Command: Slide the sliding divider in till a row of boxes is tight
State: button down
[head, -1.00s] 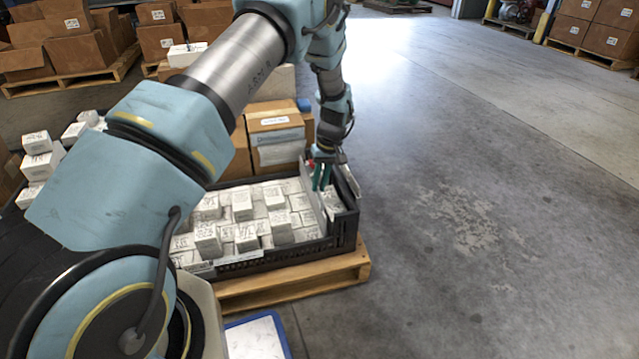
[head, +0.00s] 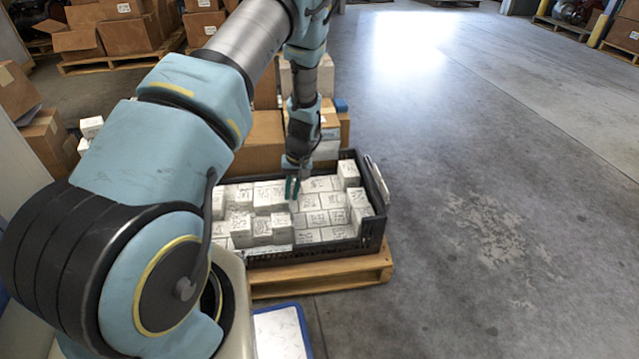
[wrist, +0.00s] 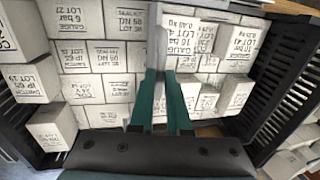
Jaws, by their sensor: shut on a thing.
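A black crate (head: 374,240) on a wooden pallet holds many small white boxes. My gripper (head: 292,190) is over the middle of the crate, reaching down among the boxes. In the wrist view its green fingers (wrist: 160,105) are shut on the sliding divider (wrist: 158,42), a thin light grey plate seen nearly edge-on. Boxes (head: 318,215) to the right of the gripper in the head view lie in fairly neat rows. Boxes (head: 240,222) to its left are more uneven. The divider's lower edge and its contact with the boxes are hidden.
The wooden pallet (head: 330,280) sticks out below the crate. Brown cartons (head: 265,140) stand behind it. A blue-rimmed tray (head: 280,335) lies in front. Open concrete floor spreads to the right.

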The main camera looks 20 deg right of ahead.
jog(key=a+p, duration=0.1)
jog(key=a, duration=0.6)
jog(key=shift+w, duration=0.4)
jog(key=c, duration=0.9)
grip_release()
jog(key=r, duration=0.3)
jog(key=d+r+p, duration=0.1)
jog(key=r, duration=0.3)
jog(key=d+r+p, duration=0.1)
jog(key=r, duration=0.2)
jog(key=shift+s+d+r, duration=0.1)
jog(key=shift+s+r, duration=0.05)
jog(key=shift+r, duration=0.2)
